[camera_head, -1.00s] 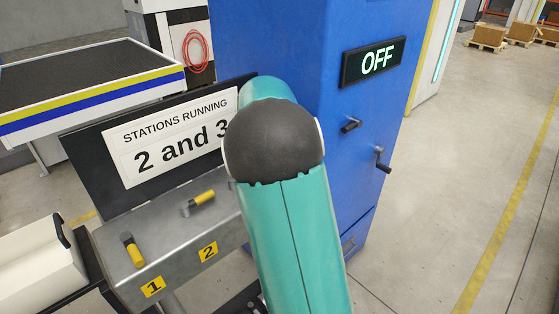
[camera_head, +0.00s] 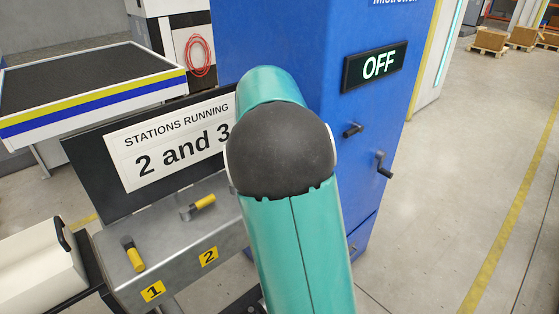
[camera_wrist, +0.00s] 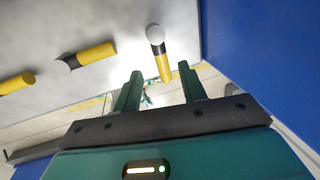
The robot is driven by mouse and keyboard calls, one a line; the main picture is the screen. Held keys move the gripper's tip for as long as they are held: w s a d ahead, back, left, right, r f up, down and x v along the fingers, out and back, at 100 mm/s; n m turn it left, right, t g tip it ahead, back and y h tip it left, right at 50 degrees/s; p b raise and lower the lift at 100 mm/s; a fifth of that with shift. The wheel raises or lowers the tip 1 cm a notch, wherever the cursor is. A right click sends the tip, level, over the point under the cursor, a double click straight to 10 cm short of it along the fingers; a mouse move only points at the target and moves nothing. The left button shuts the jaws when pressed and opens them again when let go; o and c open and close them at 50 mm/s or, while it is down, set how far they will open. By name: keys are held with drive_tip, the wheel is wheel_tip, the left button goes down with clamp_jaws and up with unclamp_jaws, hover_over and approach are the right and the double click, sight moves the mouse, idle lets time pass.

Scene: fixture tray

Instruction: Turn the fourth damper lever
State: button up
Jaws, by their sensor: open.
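In the wrist view a grey panel (camera_wrist: 60,25) carries three yellow-handled levers. The rightmost, which I take as the fourth damper lever (camera_wrist: 162,62), has a grey round pivot and its handle points down the picture, toward my gripper. The middle lever (camera_wrist: 96,54) and the left lever (camera_wrist: 17,84) lie crosswise. My gripper (camera_wrist: 161,73) is open, with the end of the rightmost handle showing between its fingertips; I cannot tell if they touch it. In the head view levers 1 (camera_head: 134,256) and 2 (camera_head: 198,206) show; my arm hides the rest.
A sign (camera_head: 170,150) behind the panel reads "STATIONS RUNNING 2 and 3". A blue cabinet (camera_head: 300,45) with an "OFF" display (camera_head: 378,66) and two dark handles stands close to the panel's right end. Open floor lies at the right.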

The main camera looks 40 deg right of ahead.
wheel_tip(320, 180, up, 7)
drive_tip(key=a, duration=0.1)
drive_tip(key=shift+a+r, duration=0.15)
drive_tip(key=shift+a, duration=0.05)
idle(0.4)
